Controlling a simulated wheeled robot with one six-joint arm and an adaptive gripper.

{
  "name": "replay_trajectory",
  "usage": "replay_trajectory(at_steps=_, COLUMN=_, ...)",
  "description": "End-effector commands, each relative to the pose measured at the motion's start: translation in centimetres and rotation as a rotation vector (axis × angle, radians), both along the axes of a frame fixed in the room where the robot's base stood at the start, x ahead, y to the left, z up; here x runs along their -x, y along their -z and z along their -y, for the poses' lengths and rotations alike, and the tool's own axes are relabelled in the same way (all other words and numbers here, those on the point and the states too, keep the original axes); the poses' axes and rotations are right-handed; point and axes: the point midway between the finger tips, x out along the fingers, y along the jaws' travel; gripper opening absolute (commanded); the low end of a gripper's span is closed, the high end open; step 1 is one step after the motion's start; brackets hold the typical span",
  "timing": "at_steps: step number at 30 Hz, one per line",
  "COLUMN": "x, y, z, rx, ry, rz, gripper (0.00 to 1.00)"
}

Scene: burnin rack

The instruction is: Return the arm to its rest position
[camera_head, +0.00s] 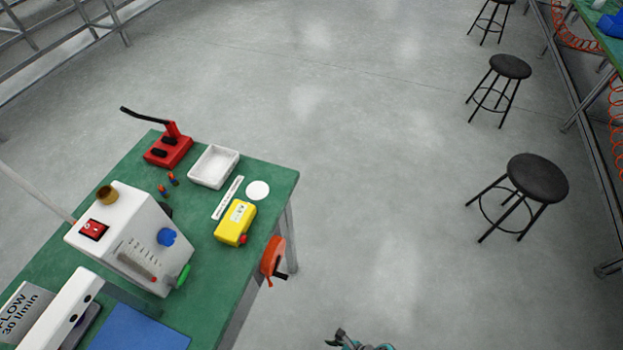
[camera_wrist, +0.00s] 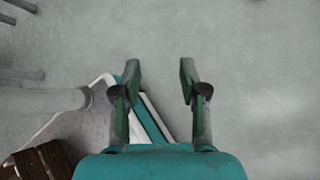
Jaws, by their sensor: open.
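My gripper (camera_wrist: 160,82) is open and empty in the wrist view, its two green-grey fingers spread apart over bare grey floor. In the head view only a small part of my gripper (camera_head: 355,343) shows at the bottom edge, right of the green workbench (camera_head: 272,180). It is clear of the bench and touches nothing that I can see. Most of my arm is out of the head view.
The bench holds a white machine (camera_head: 130,235), a yellow box (camera_head: 235,222), a white tray (camera_head: 214,167) and a red lever device (camera_head: 170,149). An orange item (camera_head: 273,257) hangs at its right edge. Black stools (camera_head: 537,178) stand at right. The floor between is free.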

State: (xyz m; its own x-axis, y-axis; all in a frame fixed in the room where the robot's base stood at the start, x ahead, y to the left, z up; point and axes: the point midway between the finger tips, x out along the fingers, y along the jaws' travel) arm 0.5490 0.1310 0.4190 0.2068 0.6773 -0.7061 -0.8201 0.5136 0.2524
Motion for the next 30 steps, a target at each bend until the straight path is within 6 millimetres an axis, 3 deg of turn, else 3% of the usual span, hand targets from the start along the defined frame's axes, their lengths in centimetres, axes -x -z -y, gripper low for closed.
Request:
replay_trajectory(at_steps=1, x=1.6, y=-0.1, z=0.6, rx=0.066, ry=-0.038, rz=0.066, gripper=0.43)
replay_trajectory(at_steps=8, x=6.1, y=-2.7, z=4.3, rx=0.414, ry=-0.259, rz=0.405, gripper=0.43)
replay_trajectory(at_steps=14, x=9.0, y=-8.1, z=7.7, rx=0.734, ry=-0.489, rz=0.675, gripper=0.43)
replay_trajectory(at_steps=17, x=10.0, y=-12.0, z=9.2, rx=0.900, ry=-0.614, rz=0.800, gripper=0.43)
replay_trajectory(at_steps=23, x=11.5, y=-21.5, z=11.7, rx=1.245, ry=-0.878, rz=1.024, gripper=0.43)
replay_trajectory(at_steps=30, x=12.3, y=-35.3, z=13.1, rx=1.678, ry=-1.199, rz=1.236, gripper=0.43)
